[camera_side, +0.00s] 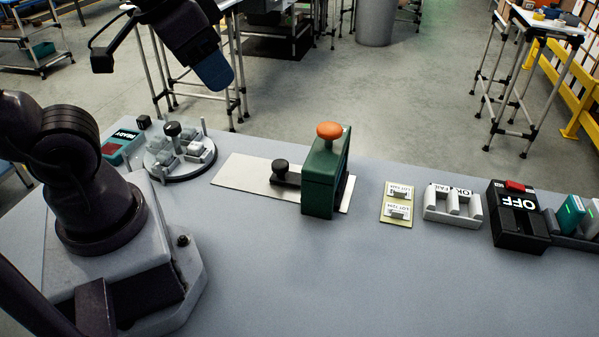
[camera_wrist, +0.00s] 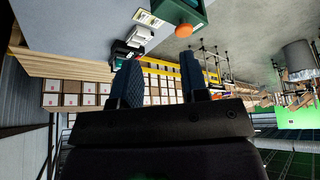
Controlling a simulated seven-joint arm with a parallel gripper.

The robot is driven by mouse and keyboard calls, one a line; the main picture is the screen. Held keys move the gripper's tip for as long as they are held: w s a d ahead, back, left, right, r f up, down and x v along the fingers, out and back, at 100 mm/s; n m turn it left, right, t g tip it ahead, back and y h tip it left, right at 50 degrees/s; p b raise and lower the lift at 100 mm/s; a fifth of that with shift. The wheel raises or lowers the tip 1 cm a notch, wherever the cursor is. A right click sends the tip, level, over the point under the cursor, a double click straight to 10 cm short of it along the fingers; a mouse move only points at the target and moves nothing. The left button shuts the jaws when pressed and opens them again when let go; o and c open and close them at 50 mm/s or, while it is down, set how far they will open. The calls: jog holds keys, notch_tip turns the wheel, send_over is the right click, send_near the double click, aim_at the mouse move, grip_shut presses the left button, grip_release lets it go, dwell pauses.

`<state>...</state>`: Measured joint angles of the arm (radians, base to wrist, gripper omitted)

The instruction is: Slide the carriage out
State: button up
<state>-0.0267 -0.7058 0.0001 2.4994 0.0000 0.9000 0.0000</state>
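A dark carriage with a round black knob (camera_side: 281,168) sits on a pale flat plate (camera_side: 236,172), on the left side of a green upright housing (camera_side: 322,178). The housing has an orange mushroom knob (camera_side: 329,130) on top. Part of the carriage may be hidden by the housing. My gripper (camera_side: 216,74) is high above the table, up and left of the carriage, touching nothing. In the wrist view my gripper's blue fingers (camera_wrist: 160,62) are spread apart with nothing between them. The housing (camera_wrist: 182,10) shows at that view's top edge; the carriage is out of view there.
Left of the plate stand a round fixture with posts (camera_side: 180,153) and a teal READY box (camera_side: 121,147). To the right are a label plate (camera_side: 397,214), a white tray (camera_side: 453,209), a black OFF box (camera_side: 518,222) and teal devices (camera_side: 571,215). The table front is clear.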

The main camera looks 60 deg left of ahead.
jog(key=o, duration=0.4)
jog(key=w+a+f+n+g, duration=0.1)
jog(key=w+a+f, duration=0.1)
jog(key=w+a+f+n+g, duration=0.1)
jog(key=w+a+f+g, duration=0.1)
jog(key=f, duration=0.1)
jog(key=w+a+f+g, duration=0.1)
jog(key=w+a+f, duration=0.1)
jog(key=w+f, duration=0.1)
jog(key=shift+n, duration=0.4)
jog(key=shift+o, duration=0.2)
jog(key=n+g, duration=0.1)
jog(key=n, duration=0.2)
send_over(280, 163)
notch_tip(280, 163, down, 10)
notch_tip(280, 163, down, 13)
jog(key=shift+r, duration=0.2)
grip_shut()
jog(key=s+a, duration=0.9)
jog(key=shift+s+a, duration=0.35)
